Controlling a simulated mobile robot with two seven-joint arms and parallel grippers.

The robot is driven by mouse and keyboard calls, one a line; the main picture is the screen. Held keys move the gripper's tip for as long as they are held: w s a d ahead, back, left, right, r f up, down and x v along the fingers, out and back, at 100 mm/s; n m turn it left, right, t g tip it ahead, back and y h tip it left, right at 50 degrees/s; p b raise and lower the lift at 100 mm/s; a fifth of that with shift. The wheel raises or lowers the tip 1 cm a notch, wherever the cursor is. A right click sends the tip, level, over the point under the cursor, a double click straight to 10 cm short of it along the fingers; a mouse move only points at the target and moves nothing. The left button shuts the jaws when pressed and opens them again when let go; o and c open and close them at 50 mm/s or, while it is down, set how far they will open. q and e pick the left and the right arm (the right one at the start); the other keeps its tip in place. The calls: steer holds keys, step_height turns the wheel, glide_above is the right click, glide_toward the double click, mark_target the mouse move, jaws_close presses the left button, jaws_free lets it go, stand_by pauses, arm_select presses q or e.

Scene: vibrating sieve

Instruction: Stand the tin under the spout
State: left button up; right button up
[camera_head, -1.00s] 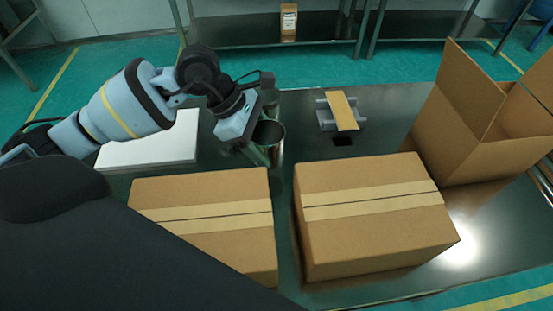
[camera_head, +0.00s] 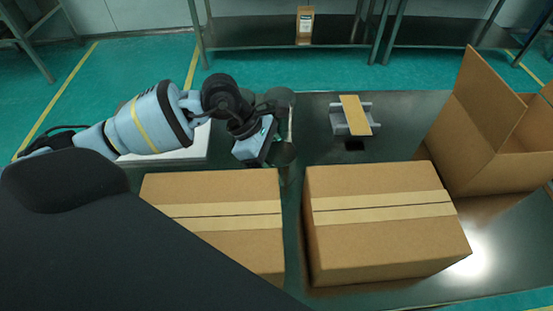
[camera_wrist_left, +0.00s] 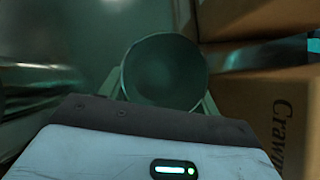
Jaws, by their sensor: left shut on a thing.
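The tin (camera_head: 283,154) is a dark, round metal can, partly hidden by my gripper in the head view. My left gripper (camera_head: 272,150) is shut on it, behind the gap between the two closed cartons. In the left wrist view the tin's round open top (camera_wrist_left: 165,68) faces the camera, between the gripper's fingers (camera_wrist_left: 165,95). I cannot tell whether the tin touches the table. A small grey stand with a tan plate (camera_head: 355,115) is to the right of the tin, with a dark square below it. I cannot make out a spout for certain. My right gripper is not in view.
Two closed cartons, left (camera_head: 220,190) and right (camera_head: 375,180), stand in front. An open carton (camera_head: 490,150) is at the right. A white slab (camera_head: 190,150) lies behind my left arm. A partly hidden round thing (camera_head: 281,96) is behind the gripper. Bare table surrounds the grey stand.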

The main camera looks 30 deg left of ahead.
arm_select(q)
steer(key=shift+f, duration=0.15)
steer(key=o, duration=1)
steer(key=shift+r, duration=0.2)
steer(key=shift+o, duration=0.4)
steer(key=v, duration=1.2)
